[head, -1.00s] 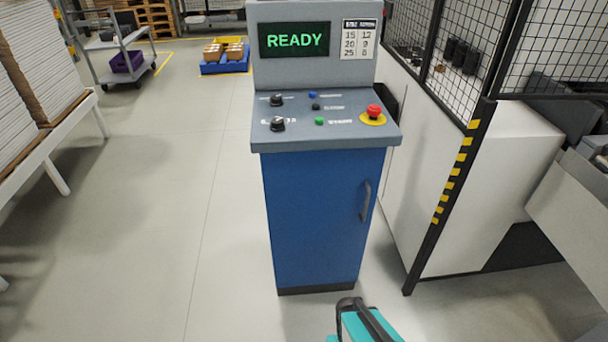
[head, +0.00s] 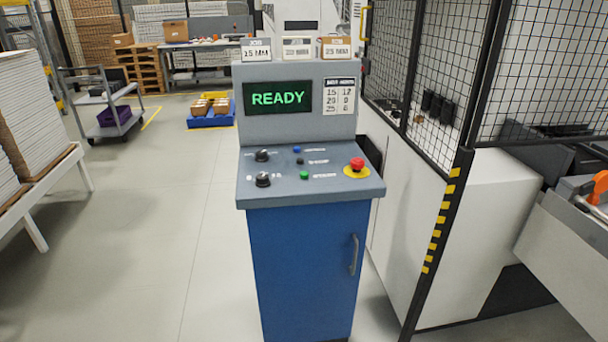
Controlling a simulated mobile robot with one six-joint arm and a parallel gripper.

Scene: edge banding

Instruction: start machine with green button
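The control console (head: 298,275) is a blue cabinet with a grey sloped panel, standing in front of me near the middle of the head view. The green button (head: 304,175) is on the panel's front row, right of a black knob (head: 263,180). A blue button (head: 297,149) and a small black button (head: 299,161) lie behind it. A red emergency stop (head: 357,164) on a yellow disc is at the panel's right. The screen (head: 277,97) reads READY in green. My gripper is not in the head view.
A mesh fence (head: 435,80) with a striped post (head: 441,220) stands close to the console's right. A trolley (head: 105,105) and blue bin (head: 211,117) are behind. The floor left of the console is clear.

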